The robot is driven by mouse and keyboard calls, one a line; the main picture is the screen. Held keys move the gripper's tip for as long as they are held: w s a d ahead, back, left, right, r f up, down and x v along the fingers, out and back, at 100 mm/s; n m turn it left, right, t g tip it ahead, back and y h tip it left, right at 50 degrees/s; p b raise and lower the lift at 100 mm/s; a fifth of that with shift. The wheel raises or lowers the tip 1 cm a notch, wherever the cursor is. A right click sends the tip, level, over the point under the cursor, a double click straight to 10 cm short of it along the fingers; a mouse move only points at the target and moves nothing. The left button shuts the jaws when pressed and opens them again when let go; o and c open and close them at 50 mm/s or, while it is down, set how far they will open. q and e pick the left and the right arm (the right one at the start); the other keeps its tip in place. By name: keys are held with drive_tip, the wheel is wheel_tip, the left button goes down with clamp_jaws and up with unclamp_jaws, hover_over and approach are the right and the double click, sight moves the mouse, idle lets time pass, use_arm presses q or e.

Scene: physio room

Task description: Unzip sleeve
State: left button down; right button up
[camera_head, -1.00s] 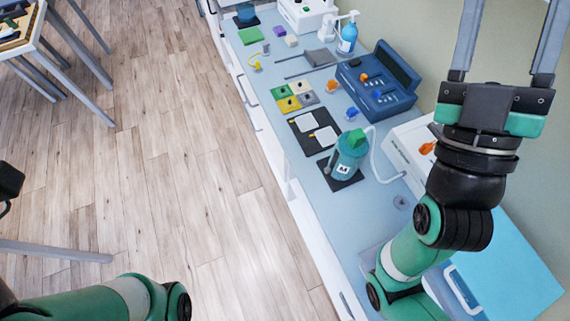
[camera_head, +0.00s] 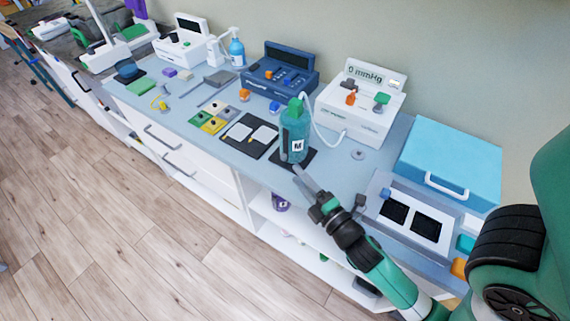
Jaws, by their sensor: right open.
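The sleeve appears to be the green upright cylinder (camera_head: 303,128) with a white M label, standing on a black pad (camera_head: 307,160) at the counter's front edge. A green block (camera_head: 295,104) sits at its top, and a grey strip runs down its left side. A pale hose joins it to the white 0 mmHg box. My right gripper (camera_head: 303,177) is open and empty, seen nearly edge-on. Its grey fingers point up toward the cylinder's base, in front of it; whether they touch it I cannot tell. My left gripper is out of view.
The white 0 mmHg box (camera_head: 352,116) and a blue console (camera_head: 275,77) stand behind. A black board with white pads (camera_head: 238,131) lies to the left. A light-blue case (camera_head: 452,160) and a panel with black squares (camera_head: 425,228) are on the right.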

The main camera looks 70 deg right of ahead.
sight(284, 159)
drive_tip(key=x, duration=0.6)
drive_tip(key=shift+r, duration=0.1)
clamp_jaws()
idle(1.1)
